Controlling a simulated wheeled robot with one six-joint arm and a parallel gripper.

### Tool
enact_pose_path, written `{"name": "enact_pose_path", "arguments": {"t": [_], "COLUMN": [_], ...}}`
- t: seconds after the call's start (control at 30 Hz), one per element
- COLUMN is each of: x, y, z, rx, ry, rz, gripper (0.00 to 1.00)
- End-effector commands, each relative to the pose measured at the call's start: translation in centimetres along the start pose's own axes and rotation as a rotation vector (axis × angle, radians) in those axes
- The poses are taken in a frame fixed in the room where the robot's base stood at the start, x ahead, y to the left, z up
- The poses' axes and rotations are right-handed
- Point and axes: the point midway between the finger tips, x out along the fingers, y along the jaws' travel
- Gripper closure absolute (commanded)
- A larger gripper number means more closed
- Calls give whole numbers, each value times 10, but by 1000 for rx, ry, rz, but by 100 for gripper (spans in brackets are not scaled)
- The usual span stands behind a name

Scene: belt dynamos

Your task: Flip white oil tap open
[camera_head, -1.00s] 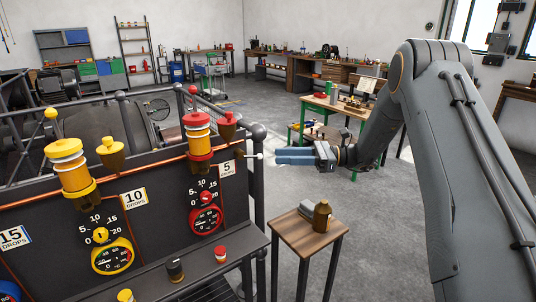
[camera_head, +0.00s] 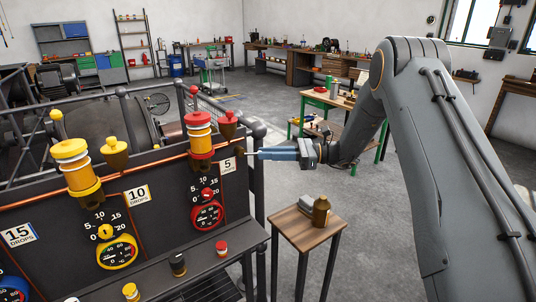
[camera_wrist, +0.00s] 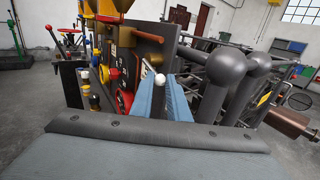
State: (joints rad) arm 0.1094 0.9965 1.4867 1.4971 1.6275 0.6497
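The white oil tap shows as a small white ball knob on a thin stem at the right end of the black panel. In the wrist view, the knob (camera_wrist: 160,79) is at the far end of my blue fingers, by the tips. My gripper (camera_head: 262,154) is level with the tap and points left at the panel's end. In the wrist view, my gripper (camera_wrist: 164,84) has a dark gap between its fingers, so it is open. I cannot tell whether a finger touches the knob. In the head view the fingertips hide most of the tap.
A dark post (camera_head: 259,190) stands close by. A small wooden table (camera_head: 308,231) with a brown bottle (camera_head: 321,211) is below my gripper.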

Motion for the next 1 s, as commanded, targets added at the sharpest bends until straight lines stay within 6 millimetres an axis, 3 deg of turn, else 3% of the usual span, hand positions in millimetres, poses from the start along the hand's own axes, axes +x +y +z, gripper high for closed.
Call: {"name": "enact_pose_path", "arguments": {"t": [0.4, 0.87, 0.9, 1.0], "x": [-1, -1, -1, -1], "y": [0, 0, 0, 0], "z": [21, 24, 24, 24], "rx": [-131, -167, -167, -167], "ry": [187, 241, 241, 241], "rz": [4, 4, 4, 4], "gripper": [100, 100, 78, 66]}}
